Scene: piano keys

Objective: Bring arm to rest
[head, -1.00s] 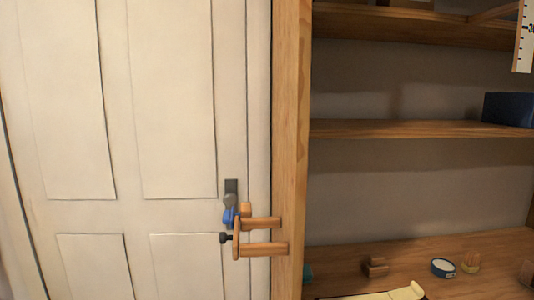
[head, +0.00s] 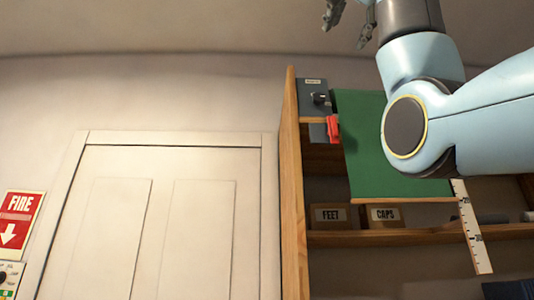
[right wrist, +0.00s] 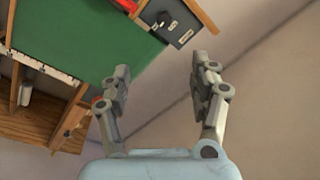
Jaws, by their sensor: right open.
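My right gripper (head: 350,18) is raised at the top of the head view, above the wooden shelf unit, with its arm coming in from the right. Its upper part is cut off by the frame edge. In the right wrist view the right gripper (right wrist: 161,88) has its two grey fingers spread apart. Nothing is between them, and a bare wall and ceiling lie beyond. My left gripper shows in neither view.
A wooden shelf unit (head: 292,190) holds a green panel (head: 362,150), a grey box (head: 312,95), a red item (head: 333,128), cardboard boxes (head: 331,215) and a ruler (head: 472,228). A white door (head: 160,220) and a fire sign (head: 20,218) are at left. The upper wall is clear.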

